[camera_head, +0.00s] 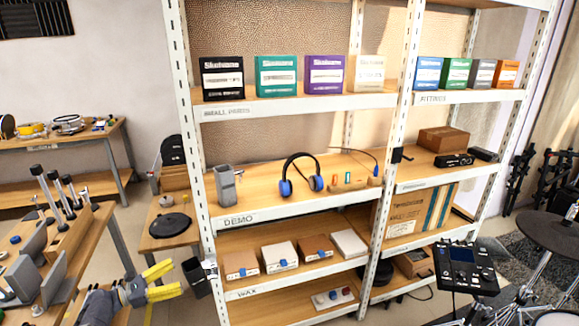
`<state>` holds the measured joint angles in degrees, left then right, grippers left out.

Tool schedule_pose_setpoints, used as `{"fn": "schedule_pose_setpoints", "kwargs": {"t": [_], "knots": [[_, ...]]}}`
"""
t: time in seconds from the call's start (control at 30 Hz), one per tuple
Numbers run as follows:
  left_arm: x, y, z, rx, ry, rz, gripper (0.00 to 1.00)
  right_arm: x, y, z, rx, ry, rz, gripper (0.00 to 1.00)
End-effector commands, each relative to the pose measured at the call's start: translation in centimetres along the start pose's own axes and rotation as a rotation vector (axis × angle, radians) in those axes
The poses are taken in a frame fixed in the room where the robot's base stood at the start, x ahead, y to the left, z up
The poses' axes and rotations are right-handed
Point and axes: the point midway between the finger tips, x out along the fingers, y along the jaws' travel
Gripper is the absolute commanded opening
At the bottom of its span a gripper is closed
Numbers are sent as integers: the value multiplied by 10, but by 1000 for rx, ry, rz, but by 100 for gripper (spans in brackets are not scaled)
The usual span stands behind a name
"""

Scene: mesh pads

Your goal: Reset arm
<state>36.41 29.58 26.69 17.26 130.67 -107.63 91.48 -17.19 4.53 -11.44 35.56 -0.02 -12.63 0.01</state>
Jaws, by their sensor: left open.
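My left gripper (177,278) shows at the lower left, with two yellow fingers spread apart and nothing between them. Its fingers point right, toward the left front post of the white shelf rack (190,130). A small dark bin (197,277) is just to the right of the fingertips in the picture; I cannot tell how far apart they are in depth. My right gripper is not in view.
The rack holds boxes, blue headphones (301,177), a grey holder (228,186) and white and brown boxes (281,256). A wooden workbench (92,245) with tools stands at left. A black control panel (464,266) and a drum-like stand (550,233) are at right.

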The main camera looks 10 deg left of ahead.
Motion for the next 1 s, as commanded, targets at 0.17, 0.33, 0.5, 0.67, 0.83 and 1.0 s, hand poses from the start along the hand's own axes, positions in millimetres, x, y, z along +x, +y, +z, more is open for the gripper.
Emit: {"fn": "schedule_pose_setpoints", "kwargs": {"t": [0.17, 0.33, 0.5, 0.67, 0.83, 1.0], "knots": [[-2, 18, -35, 186, 178, 50, 81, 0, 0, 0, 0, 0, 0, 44], [-5, 18, -98, 418, 457, -3, 81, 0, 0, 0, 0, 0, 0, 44], [-29, -10, -183, 677, 759, -167, 81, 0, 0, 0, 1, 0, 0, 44], [-64, -51, -259, 945, 1000, -408, 81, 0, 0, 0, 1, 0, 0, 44], [-103, -105, -326, 1259, 1164, -734, 81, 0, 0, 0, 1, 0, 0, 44], [-132, -180, -379, 1596, 1191, -1107, 81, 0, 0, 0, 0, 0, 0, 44]]}}
